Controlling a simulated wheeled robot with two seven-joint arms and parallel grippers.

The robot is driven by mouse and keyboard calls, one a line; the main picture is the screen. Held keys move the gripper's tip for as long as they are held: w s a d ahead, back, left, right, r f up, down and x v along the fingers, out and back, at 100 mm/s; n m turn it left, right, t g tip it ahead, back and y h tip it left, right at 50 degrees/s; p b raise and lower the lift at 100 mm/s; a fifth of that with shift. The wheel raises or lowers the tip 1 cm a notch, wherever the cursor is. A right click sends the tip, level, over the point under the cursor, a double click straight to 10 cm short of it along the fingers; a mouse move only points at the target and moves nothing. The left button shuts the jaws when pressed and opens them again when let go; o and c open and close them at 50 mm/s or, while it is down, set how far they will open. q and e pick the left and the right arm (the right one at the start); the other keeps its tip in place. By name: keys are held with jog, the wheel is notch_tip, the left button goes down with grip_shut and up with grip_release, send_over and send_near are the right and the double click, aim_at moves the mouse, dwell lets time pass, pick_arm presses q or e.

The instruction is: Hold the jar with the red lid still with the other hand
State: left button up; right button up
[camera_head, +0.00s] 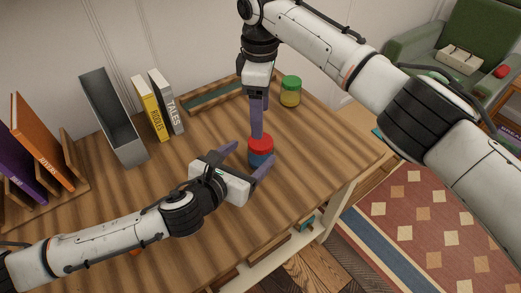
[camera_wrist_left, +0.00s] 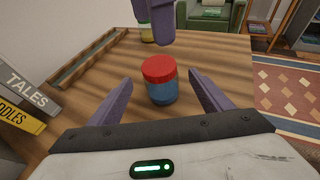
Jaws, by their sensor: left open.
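The jar with the red lid (camera_head: 260,143) stands upright on the wooden desk, its body blue. In the left wrist view the jar (camera_wrist_left: 161,88) sits centred between my left fingertips, with gaps on both sides. My left gripper (camera_head: 251,154) is open, low over the desk, its fingers pointing at the jar and not closed on it. My right gripper (camera_head: 258,116) points down from above, its fingertips near the lid. In the left wrist view the right gripper (camera_wrist_left: 160,28) shows just above and behind the lid; whether it is open, or touches the lid, is unclear.
A green-lidded jar (camera_head: 290,91) stands behind, near a shallow tray (camera_head: 212,97). A grey file holder (camera_head: 112,118), upright books (camera_head: 158,106) and a book rack (camera_head: 62,190) stand at the left. The desk's right edge (camera_head: 345,180) is near the jar.

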aim_at(256, 149)
pick_arm(q)
jog(key=x, duration=0.6)
jog(key=shift+w+d+f, duration=0.15)
jog(key=shift+w+f, duration=0.05)
jog(key=shift+w, duration=0.1)
pick_arm(e)
jog(key=shift+w+f, duration=0.1)
